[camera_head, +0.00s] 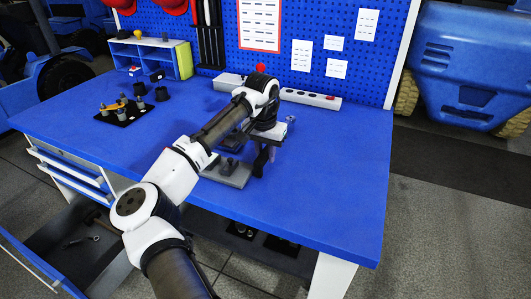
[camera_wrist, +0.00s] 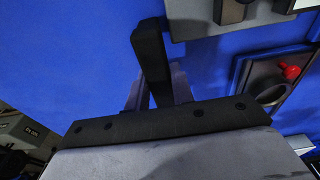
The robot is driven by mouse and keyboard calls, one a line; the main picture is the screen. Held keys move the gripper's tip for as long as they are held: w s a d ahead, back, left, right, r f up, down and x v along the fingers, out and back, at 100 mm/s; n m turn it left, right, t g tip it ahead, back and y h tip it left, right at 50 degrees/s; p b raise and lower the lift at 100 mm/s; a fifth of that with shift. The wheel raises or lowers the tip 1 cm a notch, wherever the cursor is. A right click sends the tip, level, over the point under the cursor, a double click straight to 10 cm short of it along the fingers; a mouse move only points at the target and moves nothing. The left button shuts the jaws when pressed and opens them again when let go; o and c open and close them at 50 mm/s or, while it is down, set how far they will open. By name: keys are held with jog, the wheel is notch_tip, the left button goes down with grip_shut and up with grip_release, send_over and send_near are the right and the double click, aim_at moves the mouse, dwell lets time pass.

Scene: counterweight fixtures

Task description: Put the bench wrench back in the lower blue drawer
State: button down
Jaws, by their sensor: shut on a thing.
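My gripper (camera_head: 261,163) points down over the front middle of the blue bench, beside a grey fixture block (camera_head: 228,173). I cannot tell whether the held thing is the bench wrench. The lower blue drawer (camera_head: 32,262) is pulled well out at the lower left, below the bench. A small wrench-like tool (camera_head: 77,241) lies inside it.
A black pad with small parts (camera_head: 122,112) and a blue-white shelf (camera_head: 150,58) stand at the back left. A grey strip (camera_head: 311,98) lies near the pegboard. A red knob (camera_wrist: 290,71) shows in the wrist view. The bench's right side (camera_head: 345,170) is clear.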

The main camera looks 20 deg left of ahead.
jog(key=shift+f, duration=0.1)
jog(key=c, duration=1.2)
grip_release()
notch_tip(320, 180, up, 12)
jog(key=s, duration=0.1)
jog(key=shift+s+b, duration=0.15)
jog(key=shift+b, duration=0.15)
